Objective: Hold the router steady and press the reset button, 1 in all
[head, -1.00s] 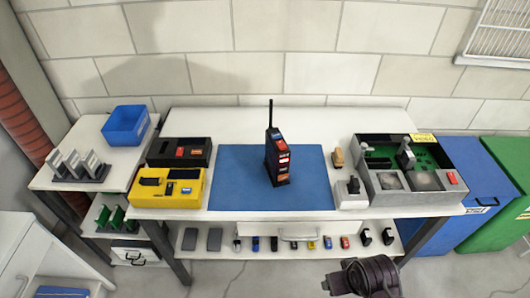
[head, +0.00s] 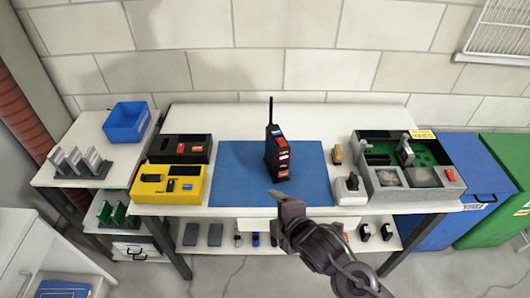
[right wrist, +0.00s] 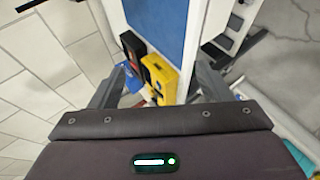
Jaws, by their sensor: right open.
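The router (head: 277,155) is a black upright box with a thin antenna and red and white markings on its front. It stands on the blue mat (head: 235,180) on the workbench. I cannot make out a reset button on it. My right gripper (head: 284,204) is in front of the mat's near edge, below the router in the head view, and apart from it. In the right wrist view its two fingers (right wrist: 162,82) are spread with nothing between them, and the router does not show there. My left gripper is out of view.
A yellow tray (head: 152,197) and a black tray (head: 165,145) stand left of the mat. A grey box with a green board (head: 452,188) stands at the right, with small items beside it. A blue bin (head: 130,110) is on the left side table. The mat around the router is clear.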

